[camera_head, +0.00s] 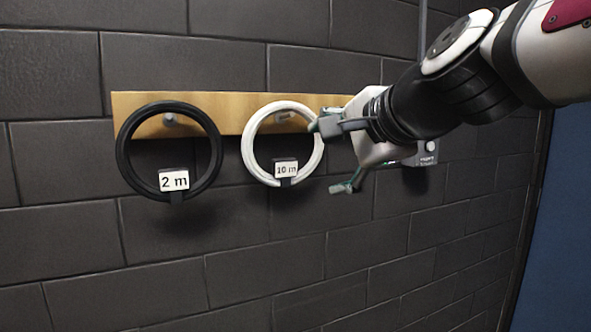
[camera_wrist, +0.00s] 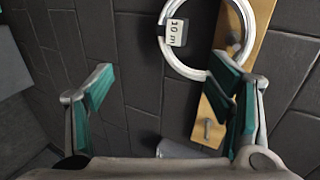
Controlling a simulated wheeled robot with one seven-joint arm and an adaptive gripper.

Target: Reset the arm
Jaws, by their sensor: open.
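My gripper (camera_head: 331,157) is at the right of the white ring in the head view, fingers spread apart. In the wrist view my gripper (camera_wrist: 158,80) shows two green-padded fingers wide apart with nothing between them. The white ring (camera_head: 249,150), tagged "10 m", hangs on the wooden board (camera_head: 232,118). It also shows at the top of the wrist view (camera_wrist: 171,60). One finger overlaps the ring's edge in both views; I cannot tell whether they touch.
A black ring (camera_head: 123,150) tagged "2 m" hangs at the board's left. A bare peg (camera_wrist: 207,128) stands on the board in the wrist view. A pale box (camera_head: 424,153) is partly hidden behind my arm. The dark block wall below the rings is clear; a blue panel (camera_head: 558,230) is at the right.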

